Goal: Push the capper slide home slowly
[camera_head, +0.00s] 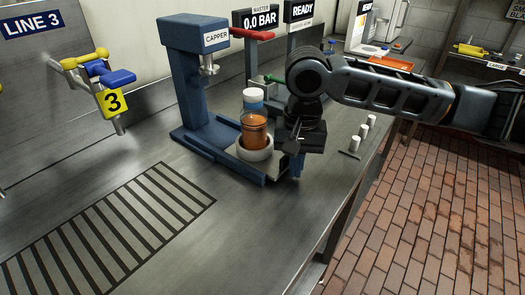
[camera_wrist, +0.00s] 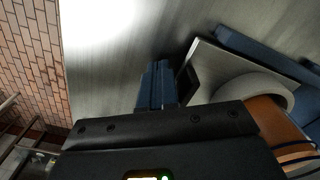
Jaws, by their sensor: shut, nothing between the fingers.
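The capper (camera_head: 197,85) is a blue press with a metal head over a blue base (camera_head: 213,147). Its slide (camera_head: 232,151) is a grey plate with a light round cup (camera_head: 255,153) on it. A bottle of orange liquid (camera_head: 253,132) with a white and blue top stands upright in the cup, in front of the head and to its right. My gripper (camera_head: 297,165) is shut and empty, low at the right end of the slide. Whether it touches the slide I cannot tell. In the wrist view the slide plate (camera_wrist: 207,55), cup (camera_wrist: 245,88) and bottle (camera_wrist: 275,122) show beside the fingers.
Several small white caps (camera_head: 364,131) stand on the bench to the right of my gripper. A red-handled valve (camera_head: 258,36) and a green-handled one (camera_head: 268,79) are behind. A slatted grate (camera_head: 110,235) lies front left. The bench edge (camera_head: 345,215) is at right.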

